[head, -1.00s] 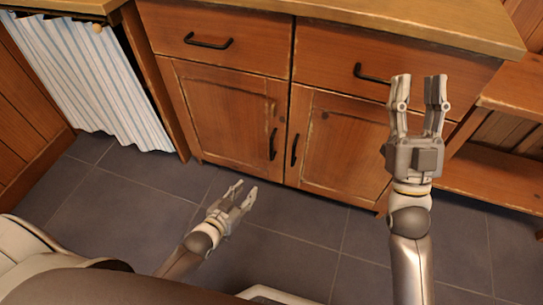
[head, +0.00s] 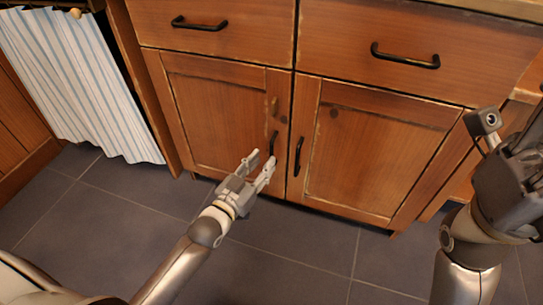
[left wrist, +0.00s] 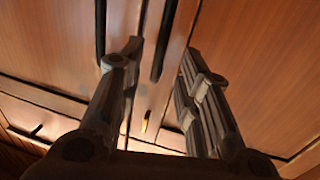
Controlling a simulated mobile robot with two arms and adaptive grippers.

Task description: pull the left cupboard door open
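The left cupboard door (head: 215,110) is wooden and shut. Its dark upright handle (head: 272,143) is near its right edge. My left gripper (head: 262,158) is open and empty, its fingertips just below and in front of this handle. In the left wrist view, which looks upside down, the left gripper's (left wrist: 160,52) two fingers stand apart. A dark handle (left wrist: 165,40), apparently the left door's, shows between them, without visible contact. My right gripper (head: 515,160) is at the right edge of the head view, its fingers cut off or hidden.
The right cupboard door (head: 370,150) is shut, its dark handle (head: 297,156) close beside the left one. Two shut drawers with dark handles (head: 199,23) are above. A striped curtain (head: 80,85) hangs at left. The tiled floor (head: 300,260) in front is clear.

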